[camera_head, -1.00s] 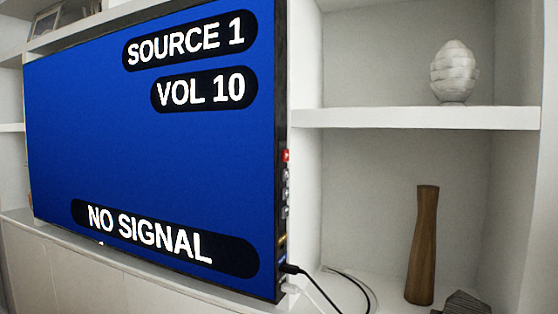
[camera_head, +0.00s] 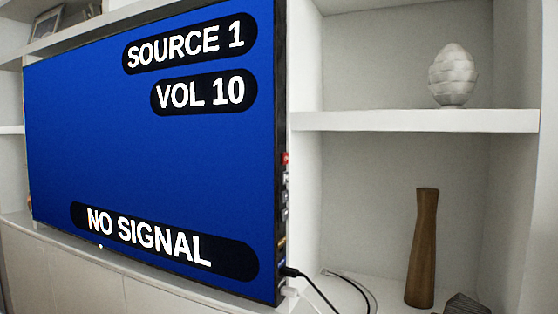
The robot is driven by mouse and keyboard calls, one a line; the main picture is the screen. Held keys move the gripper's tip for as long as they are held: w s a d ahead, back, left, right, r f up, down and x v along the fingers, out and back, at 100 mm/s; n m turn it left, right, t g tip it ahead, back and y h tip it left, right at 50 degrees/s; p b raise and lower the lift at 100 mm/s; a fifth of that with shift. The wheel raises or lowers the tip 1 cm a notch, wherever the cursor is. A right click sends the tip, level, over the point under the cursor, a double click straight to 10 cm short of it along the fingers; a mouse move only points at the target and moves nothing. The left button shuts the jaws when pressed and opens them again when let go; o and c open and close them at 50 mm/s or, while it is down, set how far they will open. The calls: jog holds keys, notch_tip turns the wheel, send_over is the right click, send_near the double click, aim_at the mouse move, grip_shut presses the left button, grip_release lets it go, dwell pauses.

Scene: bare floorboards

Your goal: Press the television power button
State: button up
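The television (camera_head: 150,150) fills the left and middle of the head view. Its screen is lit blue and reads "SOURCE 1", "VOL 10" and "NO SIGNAL". On its right side edge is a red button (camera_head: 285,158), with several grey buttons (camera_head: 285,197) in a column below it. The red button stands out from the edge and nothing covers it. My gripper is not in view.
A black cable (camera_head: 315,288) and a white one plug into the lower right edge of the television. White shelves (camera_head: 415,120) to the right hold a pale egg-shaped ornament (camera_head: 453,76) and a tall brown wooden vase (camera_head: 422,247). The space beside the buttons is clear.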

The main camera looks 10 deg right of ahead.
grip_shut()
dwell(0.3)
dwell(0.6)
